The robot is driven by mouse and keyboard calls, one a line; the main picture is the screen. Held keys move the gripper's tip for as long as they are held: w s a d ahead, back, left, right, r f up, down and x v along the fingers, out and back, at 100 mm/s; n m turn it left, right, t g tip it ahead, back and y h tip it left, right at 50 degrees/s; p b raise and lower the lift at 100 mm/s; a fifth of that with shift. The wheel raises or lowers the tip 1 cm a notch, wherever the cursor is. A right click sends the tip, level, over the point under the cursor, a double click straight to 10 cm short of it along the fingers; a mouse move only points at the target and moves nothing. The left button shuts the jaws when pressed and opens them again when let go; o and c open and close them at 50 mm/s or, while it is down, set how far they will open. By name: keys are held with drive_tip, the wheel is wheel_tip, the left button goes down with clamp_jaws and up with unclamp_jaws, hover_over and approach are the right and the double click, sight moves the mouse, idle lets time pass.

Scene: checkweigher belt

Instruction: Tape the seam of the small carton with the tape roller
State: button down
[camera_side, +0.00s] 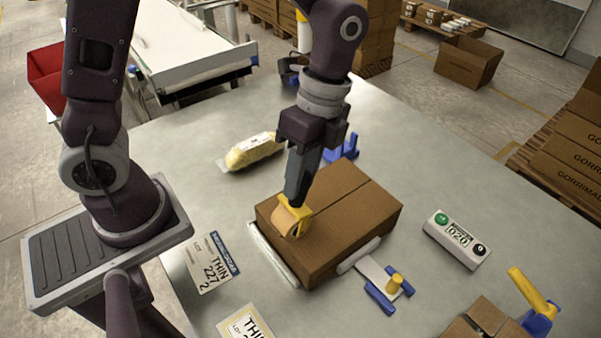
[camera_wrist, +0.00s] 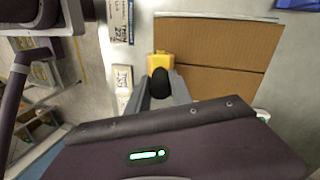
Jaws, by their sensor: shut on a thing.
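The small carton (camera_side: 350,223) is a closed brown box on the grey table, with its top seam showing as a dark line across the lid. It also shows in the wrist view (camera_wrist: 220,45), where the seam runs across the picture. My gripper (camera_side: 296,192) is shut on the tape roller (camera_side: 293,213), a yellow tool with a tan roll. The roller is at the left part of the carton's top; I cannot tell whether it touches. In the wrist view the roller (camera_wrist: 160,61) is at the carton's left edge, near the seam's end. No tape is clearly visible on the seam.
White bars flank the carton, with a blue-and-yellow clamp (camera_side: 388,286) at its front right. A bagged yellow item (camera_side: 252,151) lies behind left. A counter box (camera_side: 456,239) stands right. Printed cards (camera_side: 213,262) lie at front left. An open carton (camera_side: 485,322) is at front right.

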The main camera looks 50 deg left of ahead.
drive_tip(key=shift+f, duration=0.2)
drive_tip(key=shift+w, duration=0.1)
drive_tip(key=w, duration=1.9)
drive_tip(key=shift+f, duration=0.15)
idle(1.0)
